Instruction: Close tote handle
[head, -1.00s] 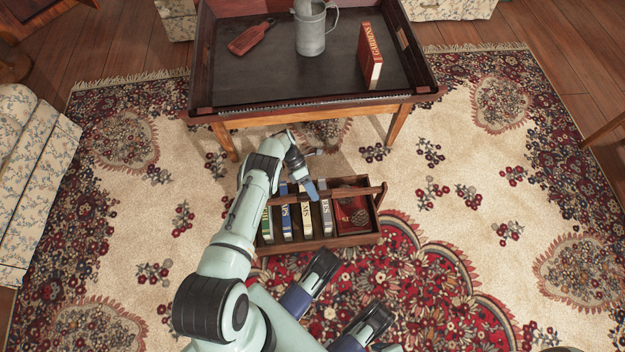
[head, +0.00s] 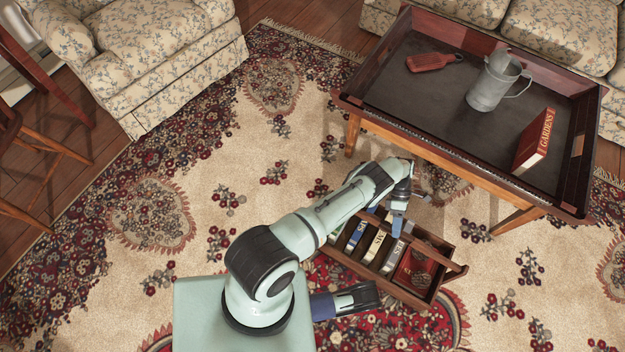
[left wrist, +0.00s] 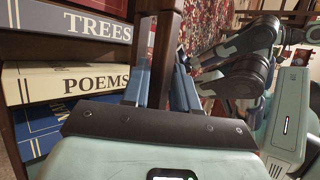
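A brown wooden tote (head: 365,272) stands on the rug in the head view, with a row of upright books inside. Its wooden handle (head: 452,273) shows at the right end; my arm and gripper cover its other end. My left gripper (head: 399,212) is at the tote's far side. In the left wrist view the handle bar (left wrist: 163,55) runs between the blue fingers of the left gripper (left wrist: 162,85), which sit close against both sides of it. The book spines reading TREES (left wrist: 85,24) and POEMS (left wrist: 70,82) are beside the fingers.
A wooden tray table (head: 440,150) stands just behind the tote, holding a metal pitcher (head: 490,85), a red paddle-like object (head: 430,62) and a red book (head: 533,142). A floral armchair (head: 150,50) is at upper left. The rug (head: 240,190) left of the tote is clear.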

